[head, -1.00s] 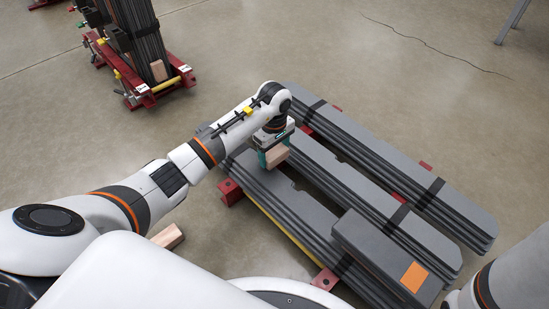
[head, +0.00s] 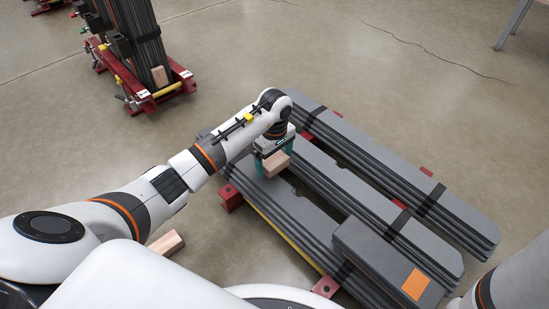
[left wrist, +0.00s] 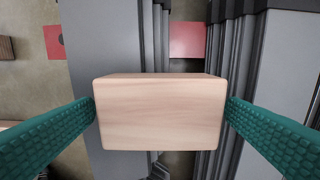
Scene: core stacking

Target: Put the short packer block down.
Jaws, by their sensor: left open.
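The short packer block (head: 277,163), a pale wooden block, is at the upper-left end of the nearest grey stack (head: 300,217). In the left wrist view the block (left wrist: 160,112) fills the middle, between the two teal fingers. My left gripper (head: 274,158) is open around it, with the fingertips very close to its sides. I cannot tell whether the block's underside touches the stack. My right gripper is out of view; only part of my right arm shows at the lower right.
Two more grey stacks (head: 395,165) lie alongside, on red supports (head: 231,198). A dark box with an orange label (head: 390,262) lies across the near stacks. Another wooden block (head: 166,243) is beside my left arm. A red cart (head: 150,100) with upright slabs stands back left.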

